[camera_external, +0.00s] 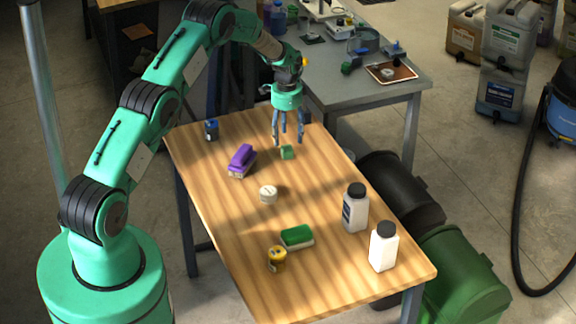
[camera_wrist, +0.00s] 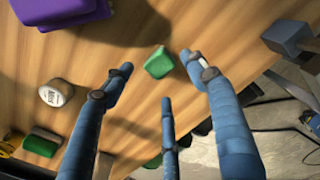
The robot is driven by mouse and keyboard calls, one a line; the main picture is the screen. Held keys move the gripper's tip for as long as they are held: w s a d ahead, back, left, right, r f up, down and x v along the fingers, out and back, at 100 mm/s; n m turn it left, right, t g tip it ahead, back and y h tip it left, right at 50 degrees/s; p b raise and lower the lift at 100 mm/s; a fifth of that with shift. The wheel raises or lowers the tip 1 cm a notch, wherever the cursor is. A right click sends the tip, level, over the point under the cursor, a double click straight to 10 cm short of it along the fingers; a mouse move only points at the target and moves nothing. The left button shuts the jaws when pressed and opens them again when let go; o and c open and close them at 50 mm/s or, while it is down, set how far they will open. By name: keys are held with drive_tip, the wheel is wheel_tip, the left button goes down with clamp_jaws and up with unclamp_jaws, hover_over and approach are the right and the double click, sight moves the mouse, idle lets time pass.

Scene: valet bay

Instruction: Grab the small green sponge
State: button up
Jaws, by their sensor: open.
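The small green sponge (camera_external: 287,152) lies on the far half of the wooden table. It also shows in the wrist view (camera_wrist: 159,62) as a small green block, fully visible between the spread fingertips. My gripper (camera_external: 287,137) points down just above it, with its blue fingers spread open and nothing held. In the wrist view the fingers of my gripper (camera_wrist: 160,75) surround the sponge's outline; whether any touches it cannot be told. A larger green-topped sponge or brush (camera_external: 297,237) lies near the table's front, and it also shows at the wrist view's lower left (camera_wrist: 42,142).
A purple brush (camera_external: 242,160) and a white round tin (camera_external: 268,194) lie left of the sponge. A yellow roll (camera_external: 277,259) and two black-capped bottles (camera_external: 355,209) (camera_external: 383,247) stand nearer the front. A blue-black can (camera_external: 211,130) stands far left. A grey bench (camera_external: 340,89) is behind.

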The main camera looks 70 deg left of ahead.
sight(287, 148)
drive_tip(key=shift+f, duration=0.45)
drive_tip(key=shift+f+b, duration=0.3)
drive_tip(key=shift+f, duration=2.3)
drive_tip(key=shift+c, duration=0.2)
drive_tip(key=c, duration=0.9)
